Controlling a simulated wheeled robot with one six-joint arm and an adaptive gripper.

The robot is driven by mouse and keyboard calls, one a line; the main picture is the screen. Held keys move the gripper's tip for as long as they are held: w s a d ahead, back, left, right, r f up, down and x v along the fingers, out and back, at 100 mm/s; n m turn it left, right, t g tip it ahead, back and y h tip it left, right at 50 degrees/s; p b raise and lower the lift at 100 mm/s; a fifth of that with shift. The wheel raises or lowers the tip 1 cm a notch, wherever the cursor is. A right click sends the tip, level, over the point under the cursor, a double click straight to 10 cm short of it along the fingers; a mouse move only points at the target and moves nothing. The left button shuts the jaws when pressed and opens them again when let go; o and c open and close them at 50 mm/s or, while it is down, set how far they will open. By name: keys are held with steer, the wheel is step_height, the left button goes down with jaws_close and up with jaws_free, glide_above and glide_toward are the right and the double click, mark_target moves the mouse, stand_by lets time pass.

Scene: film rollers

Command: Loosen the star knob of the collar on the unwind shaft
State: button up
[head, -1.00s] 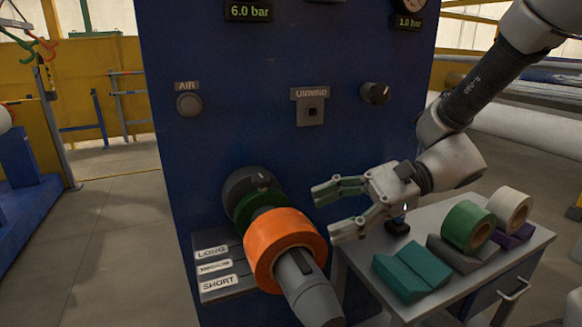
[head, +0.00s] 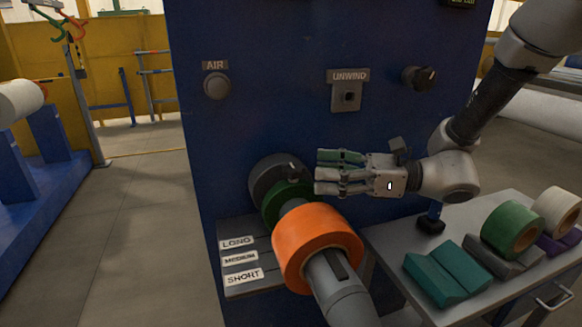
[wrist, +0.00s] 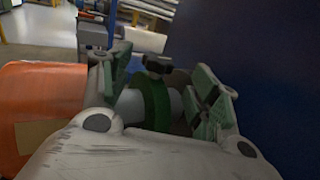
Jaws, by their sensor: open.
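The unwind shaft (head: 338,290) sticks out from the blue machine panel toward the lower right and carries an orange roll (head: 317,243). Behind the roll is the green collar (head: 282,200), against a dark grey round flange (head: 266,174). In the wrist view the green collar (wrist: 153,103) shows with its black star knob (wrist: 157,65) on top. My gripper (head: 319,173) is open and level, reaching left beside the collar, above and behind the roll. In the wrist view the knob lies between the two parted green-padded fingers, with no contact visible.
A cart (head: 400,236) at the right holds teal blocks (head: 434,272), a green roll (head: 513,229) and a white roll (head: 557,212). The panel has an AIR button (head: 217,86), an UNWIND switch (head: 347,96) and a black knob (head: 419,77). A labelled rack (head: 240,286) sits left of the roll.

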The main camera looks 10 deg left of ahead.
mark_target(293, 167)
steer(key=a, duration=0.6)
steer(key=shift+s+a, duration=0.4)
steer(key=c, duration=1)
